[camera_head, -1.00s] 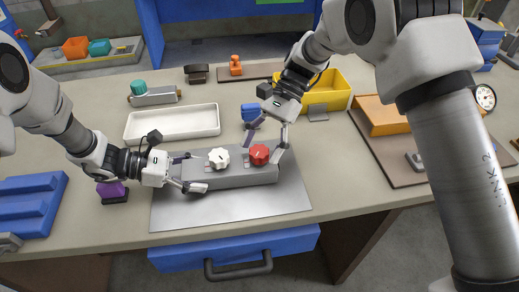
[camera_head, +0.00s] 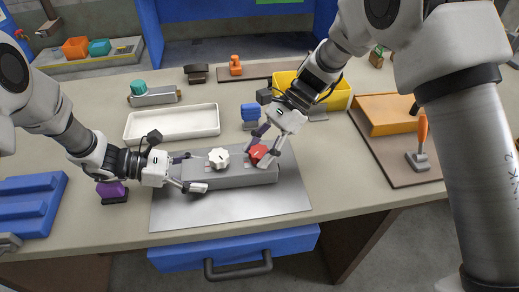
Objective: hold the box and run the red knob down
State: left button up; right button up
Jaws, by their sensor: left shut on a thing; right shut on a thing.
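A grey box (camera_head: 237,176) lies on a metal sheet on the table. It carries a white knob (camera_head: 219,158) and a red knob (camera_head: 258,152) on top. My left gripper (camera_head: 193,173) is shut on the left end of the box. My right gripper (camera_head: 264,150) reaches down from the upper right and is shut on the red knob, its fingers on either side and partly hiding it. The white knob stands free between the grippers.
A white tray (camera_head: 172,123) lies behind the box, with a blue block (camera_head: 250,113) beside it. A yellow bin (camera_head: 338,98) is behind my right gripper. A purple-topped object (camera_head: 111,190) stands near my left gripper. Bare metal sheet (camera_head: 235,207) shows in front.

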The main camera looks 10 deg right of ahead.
jog(key=o, duration=1.2)
jog(key=shift+c, duration=0.2)
jog(key=shift+d+r, duration=0.1)
jog(key=v, duration=1.1)
jog(key=shift+d+r, duration=0.25)
jog(key=shift+d, duration=0.05)
pick_arm(q)
jog(key=o, duration=1.4)
pick_arm(e)
jog(key=shift+w, duration=0.1)
